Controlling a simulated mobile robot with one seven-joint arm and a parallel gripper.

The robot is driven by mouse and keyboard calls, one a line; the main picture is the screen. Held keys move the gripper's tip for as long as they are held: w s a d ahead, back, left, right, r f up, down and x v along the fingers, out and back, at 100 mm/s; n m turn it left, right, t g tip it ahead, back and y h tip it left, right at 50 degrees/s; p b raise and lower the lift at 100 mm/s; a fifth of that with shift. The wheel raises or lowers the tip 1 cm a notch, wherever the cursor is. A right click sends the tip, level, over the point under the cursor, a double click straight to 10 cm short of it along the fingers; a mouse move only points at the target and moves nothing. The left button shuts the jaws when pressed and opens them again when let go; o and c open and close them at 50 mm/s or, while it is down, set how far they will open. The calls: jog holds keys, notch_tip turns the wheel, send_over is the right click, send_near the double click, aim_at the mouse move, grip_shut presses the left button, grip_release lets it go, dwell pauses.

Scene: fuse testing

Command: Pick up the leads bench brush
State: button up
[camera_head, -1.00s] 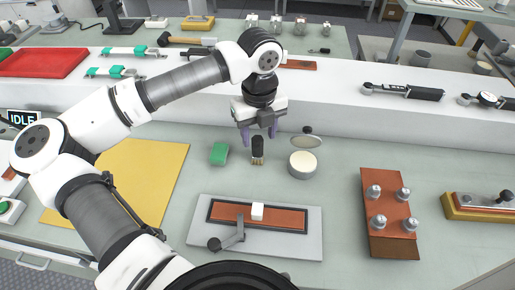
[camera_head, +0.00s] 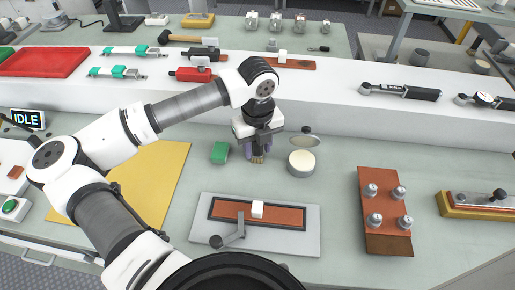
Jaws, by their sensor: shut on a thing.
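The bench brush (camera_head: 258,158) stands on the grey-green bench, its tan bristles at the bottom. Its dark upper part is mostly hidden between my gripper's fingers.
A grey plate fixture (camera_head: 285,242) lies in front. A raised white shelf (camera_head: 330,103) runs behind.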

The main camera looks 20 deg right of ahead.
jog(key=shift+r, duration=0.1)
notch_tip(320, 180, up, 20)
jog(key=b, duration=0.3)
jog(key=shift+b, duration=0.3)
jog(key=shift+c, duration=0.2)
dwell(1.8)
